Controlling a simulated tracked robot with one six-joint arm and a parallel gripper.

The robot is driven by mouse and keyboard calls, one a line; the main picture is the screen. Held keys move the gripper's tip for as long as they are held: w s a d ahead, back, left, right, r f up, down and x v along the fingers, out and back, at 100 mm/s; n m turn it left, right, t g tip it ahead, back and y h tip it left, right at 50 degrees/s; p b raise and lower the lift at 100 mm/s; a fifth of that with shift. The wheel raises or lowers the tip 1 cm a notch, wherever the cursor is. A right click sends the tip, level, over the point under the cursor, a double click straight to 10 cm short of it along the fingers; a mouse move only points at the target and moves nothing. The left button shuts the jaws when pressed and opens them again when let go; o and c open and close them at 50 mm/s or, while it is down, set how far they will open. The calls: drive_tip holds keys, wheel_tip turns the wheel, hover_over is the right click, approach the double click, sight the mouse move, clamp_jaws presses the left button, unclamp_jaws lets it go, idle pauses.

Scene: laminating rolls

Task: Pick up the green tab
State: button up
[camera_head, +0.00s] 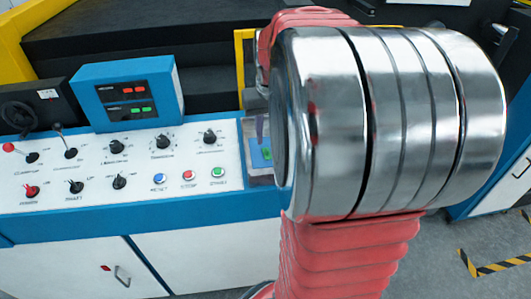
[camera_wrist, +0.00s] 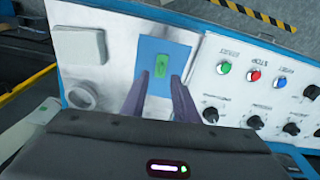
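The green tab (camera_wrist: 162,66) is a small upright green piece on a blue plate (camera_wrist: 178,52) on the white console panel, seen in the wrist view. My gripper (camera_wrist: 159,81) is open, its two purple-grey fingers apart, with the tab just beyond and between the fingertips in the picture. Nothing is held between the fingers. I cannot tell the remaining distance to the tab. In the head view, my arm hides most of the gripper; a sliver of the green tab (camera_head: 267,153) shows at the arm's left edge.
The console panel (camera_head: 60,185) holds several black knobs and levers. Blue, red and green buttons (camera_head: 188,175) sit near the plate. A blue display box (camera_head: 127,92) rises behind the panel. In the wrist view, a grey square box (camera_wrist: 80,45) and round fitting (camera_wrist: 82,96) stand left of the plate.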

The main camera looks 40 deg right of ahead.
sight(267, 149)
drive_tip(key=shift+w+f, duration=0.2)
drive_tip(key=shift+f, duration=0.95)
drive_tip(key=shift+w+f, duration=0.15)
drive_tip(key=shift+f, duration=1)
drive_tip(key=shift+c, duration=0.4)
clamp_jaws()
